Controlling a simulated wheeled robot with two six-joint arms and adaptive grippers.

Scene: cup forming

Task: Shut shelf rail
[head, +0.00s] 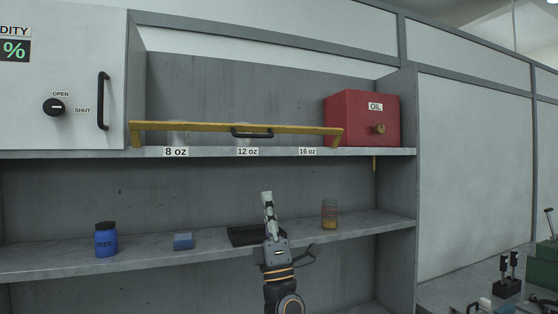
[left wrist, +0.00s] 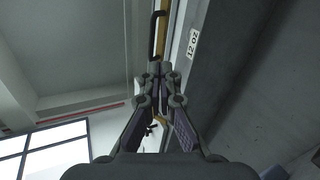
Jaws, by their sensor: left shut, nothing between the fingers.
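The shelf rail (head: 205,127) is a yellow bar across the front of the upper shelf. Its left end is at the cabinet side. Its bent right end overlaps the red oil box, short of the right post. A black handle (head: 252,133) sits at its middle. My left gripper (head: 267,196) points up below the handle, shut and empty, apart from the rail in the head view. In the left wrist view its fingertips (left wrist: 158,70) lie just below the handle (left wrist: 157,35); contact cannot be told. The right gripper is not in view.
The red oil box (head: 348,116) stands at the upper shelf's right. Clear cups stand behind the rail. Below are a blue bottle (head: 106,240), a blue block (head: 183,241), a black tray (head: 243,236) and an amber jar (head: 329,214). A small yellow piece (head: 374,163) hangs near the right post.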

